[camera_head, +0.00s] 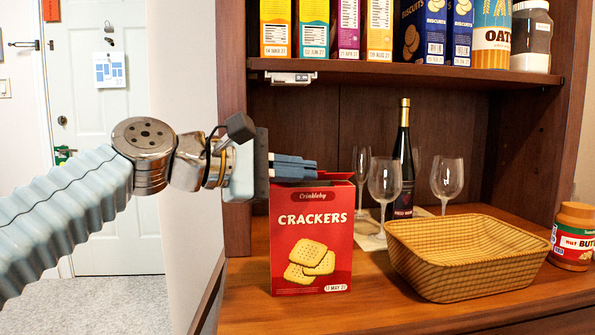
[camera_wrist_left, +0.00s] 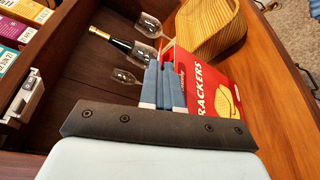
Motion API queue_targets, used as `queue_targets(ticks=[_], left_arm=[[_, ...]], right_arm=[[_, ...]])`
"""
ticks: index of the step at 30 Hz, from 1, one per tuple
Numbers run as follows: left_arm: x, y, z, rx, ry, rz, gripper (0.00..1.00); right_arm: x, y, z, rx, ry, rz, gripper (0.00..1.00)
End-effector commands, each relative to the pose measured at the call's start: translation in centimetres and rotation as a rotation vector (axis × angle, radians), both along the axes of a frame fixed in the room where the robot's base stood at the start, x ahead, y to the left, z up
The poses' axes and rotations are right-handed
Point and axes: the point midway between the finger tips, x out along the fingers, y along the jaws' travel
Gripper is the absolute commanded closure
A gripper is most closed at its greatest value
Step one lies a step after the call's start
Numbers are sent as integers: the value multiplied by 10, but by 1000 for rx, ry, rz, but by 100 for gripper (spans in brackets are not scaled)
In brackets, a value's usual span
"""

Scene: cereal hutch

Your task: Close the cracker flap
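The red cracker box (camera_head: 312,235) stands upright on the wooden counter, its front facing me. A red edge shows at its top, beside and below my fingers. My left gripper (camera_head: 295,167) comes in from the left, with its blue fingers close together over the top of the box. In the left wrist view the fingers (camera_wrist_left: 164,85) look shut, beside the cracker box (camera_wrist_left: 213,88). A thin red strip (camera_wrist_left: 168,47), probably part of the flap, shows past the fingertips. The fingers hide much of the box top, so the flap's exact angle and any contact are unclear.
A woven basket (camera_head: 455,262) stands right of the box, with a nut butter jar (camera_head: 574,238) beyond it. Wine glasses (camera_head: 385,185) and a dark bottle (camera_head: 403,160) stand behind. A shelf (camera_head: 400,73) with several boxes hangs above my gripper.

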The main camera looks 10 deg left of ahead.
Motion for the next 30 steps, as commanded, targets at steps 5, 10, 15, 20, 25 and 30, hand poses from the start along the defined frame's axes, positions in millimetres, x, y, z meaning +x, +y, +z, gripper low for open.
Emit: queue_targets(ticks=[5,10,15,20,25,30], left_arm=[[0,0,0,0,1,-1,76],[0,0,0,0,1,0,71],[-1,1,0,-1,1,0,71],[-12,17,4,0,-1,3,71],[-36,49,11,-1,-3,4,71],[-60,81,18,-1,-1,4,71]], right_arm=[[0,0,0,0,0,0,57],[0,0,0,0,0,0,57],[0,0,0,0,0,0,57],[0,0,0,0,0,0,57],[0,0,0,0,0,0,57],[0,0,3,-1,-1,0,57]])
